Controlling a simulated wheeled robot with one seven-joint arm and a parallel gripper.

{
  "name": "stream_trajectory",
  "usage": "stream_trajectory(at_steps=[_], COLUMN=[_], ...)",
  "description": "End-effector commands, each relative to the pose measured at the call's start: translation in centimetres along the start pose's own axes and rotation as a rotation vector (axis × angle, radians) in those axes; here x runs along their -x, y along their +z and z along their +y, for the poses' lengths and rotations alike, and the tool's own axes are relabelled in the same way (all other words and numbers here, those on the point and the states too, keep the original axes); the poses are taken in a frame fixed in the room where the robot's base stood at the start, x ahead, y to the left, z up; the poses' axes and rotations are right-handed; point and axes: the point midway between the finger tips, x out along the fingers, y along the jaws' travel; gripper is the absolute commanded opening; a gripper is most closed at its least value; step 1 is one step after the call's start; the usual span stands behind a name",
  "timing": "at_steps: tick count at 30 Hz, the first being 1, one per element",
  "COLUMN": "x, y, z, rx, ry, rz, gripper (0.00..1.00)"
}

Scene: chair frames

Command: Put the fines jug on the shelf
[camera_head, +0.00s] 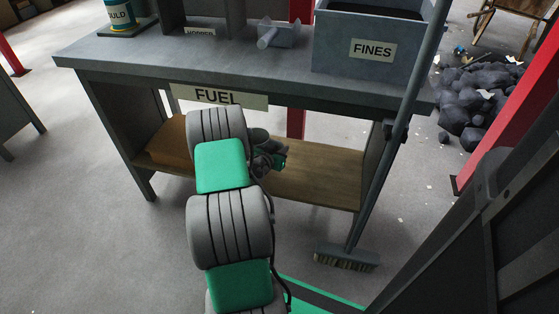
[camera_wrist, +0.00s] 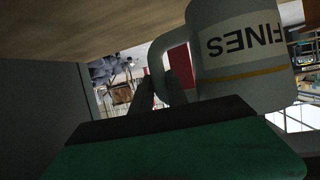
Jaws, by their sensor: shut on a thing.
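My gripper (camera_wrist: 162,90) is shut on the jug's handle (camera_wrist: 157,58). In the head view my gripper (camera_head: 274,160) reaches in under the bench top, over the wooden shelf (camera_head: 315,178), and the jug is hidden there. The shelf also shows across the top of the wrist view (camera_wrist: 90,25). The jug's base end is close to the shelf boards; I cannot tell whether they touch.
The bench (camera_head: 150,62) with a "FUEL" sign (camera_head: 217,96) stands over the shelf. A brown box (camera_head: 170,145) fills the shelf's left part. A broom (camera_head: 348,258) leans at the right front. A "FINES" bin (camera_head: 365,45) sits on top. The shelf's right part looks clear.

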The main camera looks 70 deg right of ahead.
Motion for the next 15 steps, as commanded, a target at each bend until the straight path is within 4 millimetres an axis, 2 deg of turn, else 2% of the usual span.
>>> stream_trajectory(at_steps=[4, 8, 15], x=[-1.5, -2.4, -2.4], y=[1.0, 3.5, 3.4], z=[-0.5, -0.4, -0.5], rx=[-0.001, 0.001, -0.001], ry=[0.000, 0.000, -0.001], rz=[0.002, -0.001, 0.002], gripper=[0.00, 0.00, 0.00])
